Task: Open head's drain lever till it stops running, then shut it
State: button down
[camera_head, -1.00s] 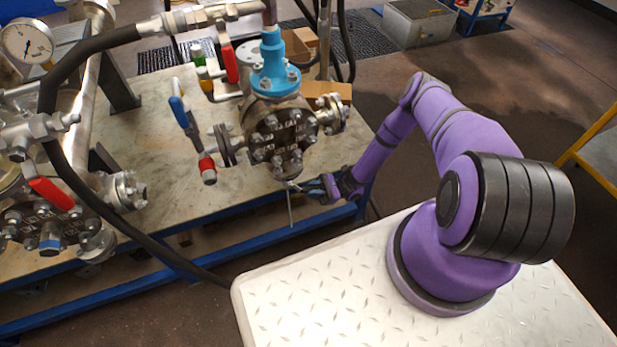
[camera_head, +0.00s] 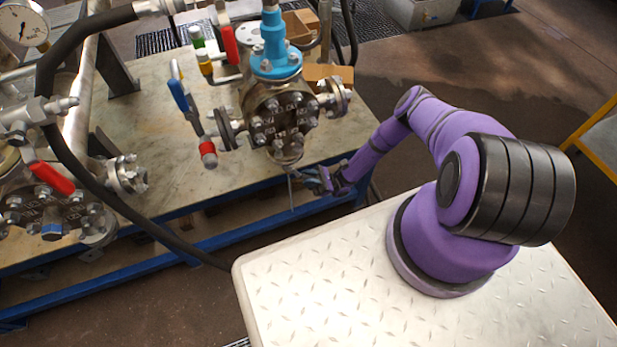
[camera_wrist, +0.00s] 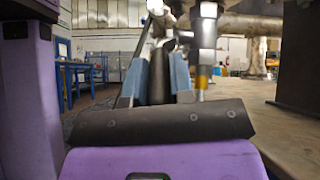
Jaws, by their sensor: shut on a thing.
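The flanged vessel head (camera_head: 281,120) with a blue top (camera_head: 272,50) stands at the bench's front edge in the head view. Its drain fitting hangs below it, and a thin pale vertical line (camera_head: 291,195) drops from there; I cannot tell if this is liquid or a thin tube. My gripper (camera_head: 312,180) is just right of this fitting, below the vessel. In the wrist view my gripper (camera_wrist: 161,77) is shut on a dark bar-like part (camera_wrist: 165,60), apparently the drain lever, between its two blue-grey fingers. The lever's angle is hard to judge.
A red-ended valve handle (camera_head: 207,150) and a blue lever (camera_head: 178,95) sit left of the vessel. A thick black hose (camera_head: 85,185) loops across the left. A pressure gauge (camera_head: 22,26) is at the upper left. The bench (camera_head: 165,175) has clear surface left of the vessel.

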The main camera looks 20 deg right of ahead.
jog(key=c, duration=1)
grip_release()
jog(key=shift+f, duration=0.1)
jog(key=shift+v, duration=1.5)
jog(key=d, duration=1.2)
